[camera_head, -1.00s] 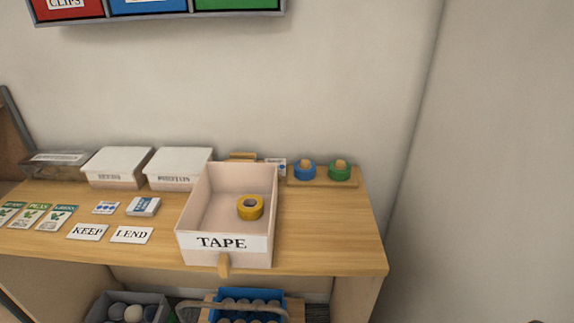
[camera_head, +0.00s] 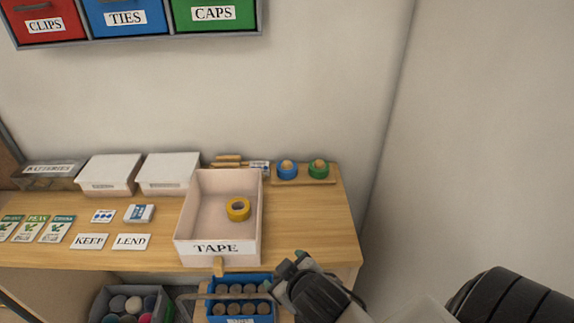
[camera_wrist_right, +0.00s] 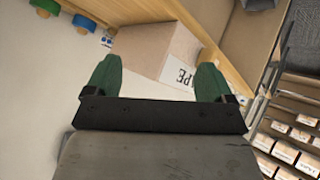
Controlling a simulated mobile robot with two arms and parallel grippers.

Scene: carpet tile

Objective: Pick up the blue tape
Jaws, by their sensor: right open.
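The blue tape (camera_head: 287,171) is a roll on a wooden peg of a small rack at the back right of the bench, left of a green roll (camera_head: 318,169). It also shows at the upper left of the right wrist view (camera_wrist_right: 84,23). My right gripper (camera_head: 291,262) is at the bench's front edge, right of the TAPE box (camera_head: 216,249), well short of the blue tape. In the right wrist view my right gripper (camera_wrist_right: 160,76) has its green fingers spread with nothing held between them. My left gripper is not in view.
A yellow roll (camera_head: 238,209) lies in the open TAPE box. White lidded boxes (camera_head: 168,173) stand at the back left, with cards and labels in front. Bare bench top (camera_head: 310,215) lies right of the TAPE box. Bins labelled CLIPS, TIES and CAPS (camera_head: 213,14) hang above.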

